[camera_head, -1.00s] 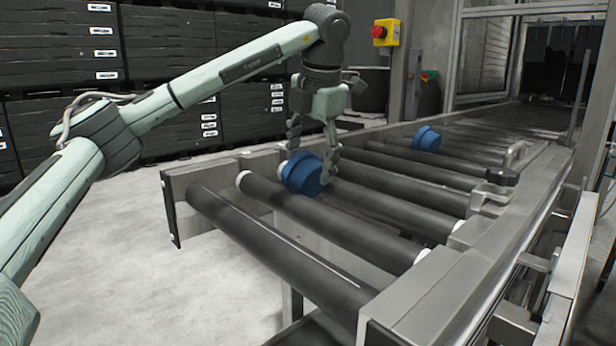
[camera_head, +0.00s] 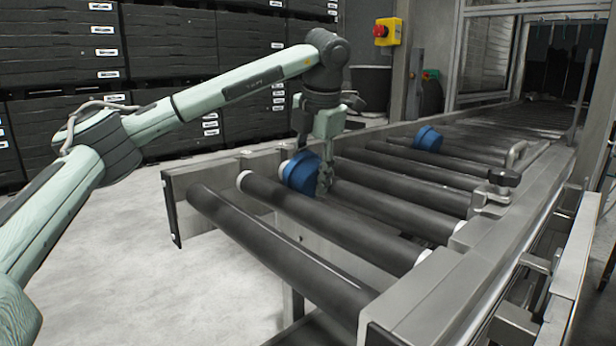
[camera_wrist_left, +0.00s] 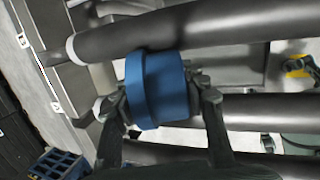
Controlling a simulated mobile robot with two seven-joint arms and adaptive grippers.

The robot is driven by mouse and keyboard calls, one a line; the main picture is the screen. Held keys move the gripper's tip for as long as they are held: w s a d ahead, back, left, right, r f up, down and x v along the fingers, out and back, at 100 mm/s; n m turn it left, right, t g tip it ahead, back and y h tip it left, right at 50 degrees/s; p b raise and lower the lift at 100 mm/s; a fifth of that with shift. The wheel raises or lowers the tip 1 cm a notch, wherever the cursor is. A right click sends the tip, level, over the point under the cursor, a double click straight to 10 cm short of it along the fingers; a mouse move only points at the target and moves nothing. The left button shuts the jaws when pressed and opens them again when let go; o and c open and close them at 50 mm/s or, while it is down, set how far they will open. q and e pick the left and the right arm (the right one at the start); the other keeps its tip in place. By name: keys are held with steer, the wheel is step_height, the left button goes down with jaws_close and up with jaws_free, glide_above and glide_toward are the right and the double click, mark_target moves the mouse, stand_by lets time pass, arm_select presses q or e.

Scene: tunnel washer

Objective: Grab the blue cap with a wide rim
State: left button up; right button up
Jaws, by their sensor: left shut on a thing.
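A blue cap with a wide rim (camera_head: 299,173) sits tilted at the rollers near the front end of the conveyor. My left gripper (camera_head: 314,178) reaches down over it and is shut on it. In the left wrist view the cap (camera_wrist_left: 157,88) lies between the two fingers of the gripper (camera_wrist_left: 160,100), one finger on each side. A second blue cap (camera_head: 428,139) lies on the rollers farther back and to the right, apart from the gripper. My right gripper is not in view.
The roller conveyor (camera_head: 290,240) has gaps between its black rollers. Its metal side rail with clamps (camera_head: 497,186) runs along the right. A yellow box with a red button (camera_head: 387,32) is behind. Stacked dark crates (camera_head: 60,135) stand at the back left. Floor at left is clear.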

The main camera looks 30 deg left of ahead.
arm_select(q)
steer(key=shift+c, duration=0.2)
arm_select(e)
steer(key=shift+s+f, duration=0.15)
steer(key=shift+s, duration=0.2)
arm_select(q)
steer(key=shift+r, duration=0.15)
